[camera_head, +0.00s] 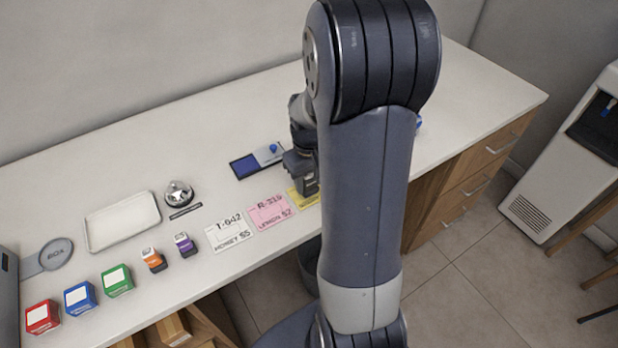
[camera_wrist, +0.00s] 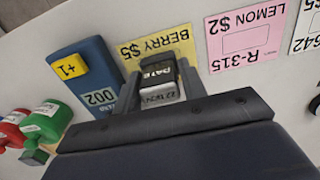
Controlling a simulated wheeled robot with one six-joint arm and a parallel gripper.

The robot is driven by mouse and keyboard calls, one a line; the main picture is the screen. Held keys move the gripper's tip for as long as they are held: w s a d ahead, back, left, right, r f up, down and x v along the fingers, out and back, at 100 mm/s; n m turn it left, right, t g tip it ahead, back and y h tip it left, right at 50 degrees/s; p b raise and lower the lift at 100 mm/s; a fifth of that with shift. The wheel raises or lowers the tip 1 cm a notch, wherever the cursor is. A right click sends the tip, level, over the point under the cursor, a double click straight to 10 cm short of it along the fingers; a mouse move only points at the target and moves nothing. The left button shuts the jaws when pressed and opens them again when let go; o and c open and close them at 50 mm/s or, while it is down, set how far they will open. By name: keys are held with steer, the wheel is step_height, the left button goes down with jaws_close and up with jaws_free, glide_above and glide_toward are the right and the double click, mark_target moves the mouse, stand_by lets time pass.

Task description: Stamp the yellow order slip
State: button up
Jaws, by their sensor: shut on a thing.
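The yellow order slip (camera_wrist: 180,42), marked BERRY $5, lies on the white counter; in the head view only its left part (camera_head: 297,199) shows beside my arm. My gripper (camera_wrist: 158,86) is shut on a black and grey date stamp (camera_wrist: 158,72), labelled DATE and 22 NOV. In the head view my gripper (camera_head: 306,184) points down at the yellow slip. The stamp overlaps the slip's lower part in the wrist view. I cannot tell whether it touches the paper. The slip's stamping area is hidden. An open blue ink pad (camera_head: 245,166) lies behind the slips.
A pink slip (camera_head: 270,212) and a white slip (camera_head: 229,233) lie to the left. A blue counter block (camera_wrist: 88,78) with a yellow +1 button stands close to my gripper. A bell (camera_head: 178,194) and tray (camera_head: 122,221) are further left.

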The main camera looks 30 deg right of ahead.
steer(key=shift+r+p, duration=2.65)
steer(key=shift+r, duration=0.8)
